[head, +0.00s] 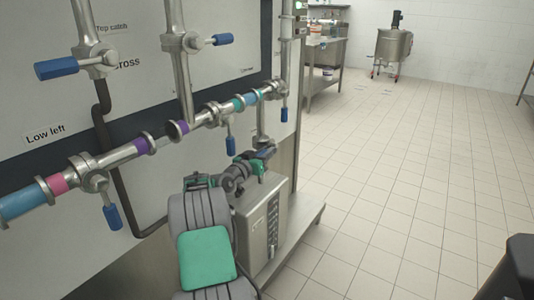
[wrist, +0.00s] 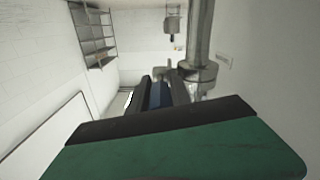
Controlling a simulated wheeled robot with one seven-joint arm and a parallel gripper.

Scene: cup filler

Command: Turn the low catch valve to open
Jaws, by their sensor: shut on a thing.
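The low catch valve, with no readable label of its own here, appears to be the one at the foot of a short vertical steel pipe (head: 262,122). My gripper (head: 262,156) is at that spot and hides most of the valve in the head view. In the wrist view, a dark blue handle (wrist: 158,95) sits between the black fingers of my gripper (wrist: 160,92), which are shut on it. The steel valve body and pipe (wrist: 199,70) stand just right of the fingers there. How far the handle is turned cannot be told.
Other blue valve handles hang along the pipe run: one at low left (head: 113,217), one mid-run (head: 230,146), one at right (head: 284,114). A steel box (head: 262,215) stands under my gripper. The tiled floor (head: 390,190) to the right is clear.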

